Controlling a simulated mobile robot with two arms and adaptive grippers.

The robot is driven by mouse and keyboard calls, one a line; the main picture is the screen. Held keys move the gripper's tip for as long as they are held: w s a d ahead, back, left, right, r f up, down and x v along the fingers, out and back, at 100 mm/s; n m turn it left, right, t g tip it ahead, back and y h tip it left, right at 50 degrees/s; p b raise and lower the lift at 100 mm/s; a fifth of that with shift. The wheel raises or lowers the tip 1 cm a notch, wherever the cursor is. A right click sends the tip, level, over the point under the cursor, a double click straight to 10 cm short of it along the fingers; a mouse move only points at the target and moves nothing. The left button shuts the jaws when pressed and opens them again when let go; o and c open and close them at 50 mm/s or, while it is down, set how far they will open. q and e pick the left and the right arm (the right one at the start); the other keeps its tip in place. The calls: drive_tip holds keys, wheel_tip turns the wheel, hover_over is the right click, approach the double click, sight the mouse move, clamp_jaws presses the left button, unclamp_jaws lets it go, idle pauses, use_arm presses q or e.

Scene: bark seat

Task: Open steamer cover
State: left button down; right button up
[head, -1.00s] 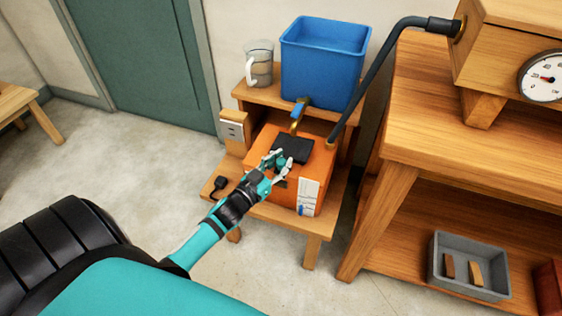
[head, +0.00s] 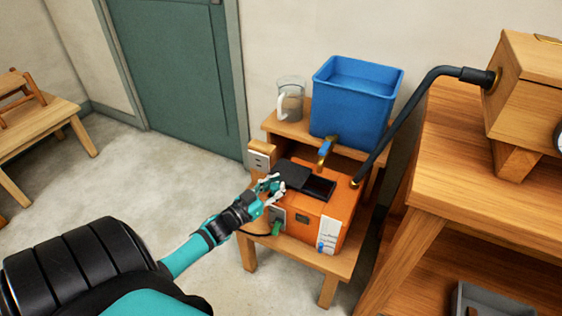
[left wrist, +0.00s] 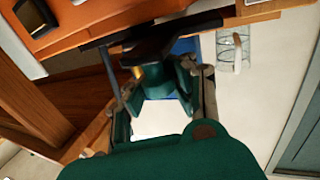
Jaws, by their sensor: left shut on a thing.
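The steamer is an orange box (head: 312,226) on a low wooden stand. Its flat black cover (head: 290,174) lies on top, shifted left, and a dark rectangular opening (head: 319,188) shows to its right. My left gripper (head: 273,187) is at the cover's front left edge, shut on the cover. In the left wrist view, the fingers (left wrist: 160,78) close around a dark part of the cover (left wrist: 150,45), beside the orange steamer (left wrist: 85,28). The exact grip is partly hidden by the fingers. My right gripper is not in view.
A blue water tank (head: 352,105) with a tap and a glass jug (head: 290,98) stand behind on a raised shelf. A dark hose (head: 405,115) runs from the steamer to a wooden box (head: 525,100) at right.

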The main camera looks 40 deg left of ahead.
use_arm(q)
drive_tip(key=c, duration=1.6)
unclamp_jaws()
drive_tip(key=shift+s+d+f, duration=0.15)
drive_tip(key=shift+s+f, duration=0.15)
drive_tip(key=shift+f, duration=0.1)
drive_tip(key=o, duration=0.5)
drive_tip(key=shift+s+r, duration=0.3)
drive_tip(key=shift+o, duration=0.3)
drive_tip(key=shift+w, duration=0.2)
drive_tip(key=s+a, duration=0.1)
drive_tip(key=s, duration=1.1)
